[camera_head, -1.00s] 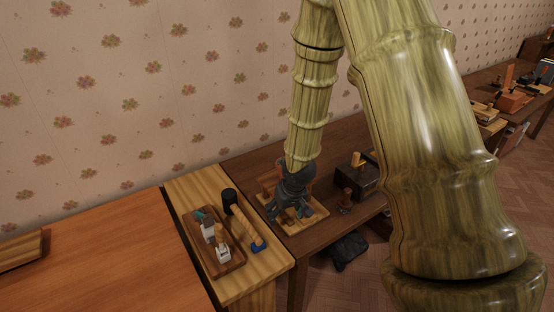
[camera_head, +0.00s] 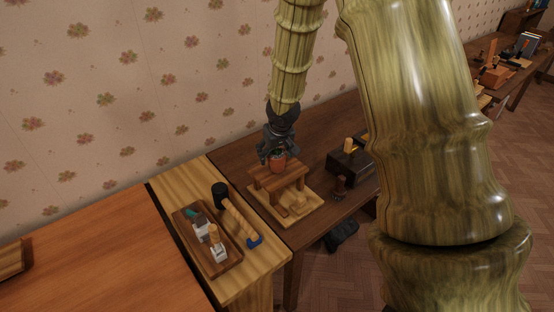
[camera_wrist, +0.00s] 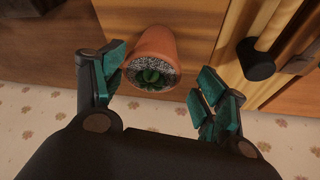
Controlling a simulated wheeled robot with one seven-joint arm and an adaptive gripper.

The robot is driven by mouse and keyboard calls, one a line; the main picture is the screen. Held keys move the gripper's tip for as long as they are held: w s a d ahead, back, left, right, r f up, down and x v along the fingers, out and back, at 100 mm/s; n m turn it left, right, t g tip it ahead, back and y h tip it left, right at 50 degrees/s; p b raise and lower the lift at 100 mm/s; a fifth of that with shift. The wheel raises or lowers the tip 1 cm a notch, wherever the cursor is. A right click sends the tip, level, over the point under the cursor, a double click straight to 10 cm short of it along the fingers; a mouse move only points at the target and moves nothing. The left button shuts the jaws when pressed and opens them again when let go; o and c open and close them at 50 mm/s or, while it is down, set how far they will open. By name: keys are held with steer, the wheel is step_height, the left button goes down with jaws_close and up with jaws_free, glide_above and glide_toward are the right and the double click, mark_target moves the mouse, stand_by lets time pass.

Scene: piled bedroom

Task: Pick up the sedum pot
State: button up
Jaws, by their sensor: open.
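The sedum pot is a small terracotta pot with a green plant and pale speckled soil. In the head view the pot (camera_head: 278,162) sits on a small brown wooden stand (camera_head: 268,180), below my gripper (camera_head: 275,152). In the wrist view the pot (camera_wrist: 152,48) is seen with its top facing the camera, tilted in the picture. My gripper (camera_wrist: 162,85) is open, with a green-padded finger on each side of the pot's rim. The left finger is very close to the rim; I cannot tell if it touches. The right finger stands apart from it.
The stand is on a pale wooden board (camera_head: 315,217) on a dark table. A black-headed mallet (camera_head: 238,215) and a brown tray (camera_head: 190,240) of tools lie to the left.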

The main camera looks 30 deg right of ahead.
mark_target(277, 153)
steer(key=shift+w+d+f, duration=0.1)
steer(key=shift+d+f, duration=0.05)
steer(key=shift+f, duration=0.35)
steer(key=shift+w+d+f+p, duration=0.25)
steer(key=shift+w+f+p, duration=0.1)
steer(key=shift+f, duration=0.2)
steer(key=shift+w+d+f+p, duration=0.25)
steer(key=shift+w+f+p, duration=0.05)
steer(key=shift+f, duration=0.25)
steer(key=shift+x, duration=1.3)
steer(key=shift+c, duration=0.2)
steer(key=c, duration=1.1)
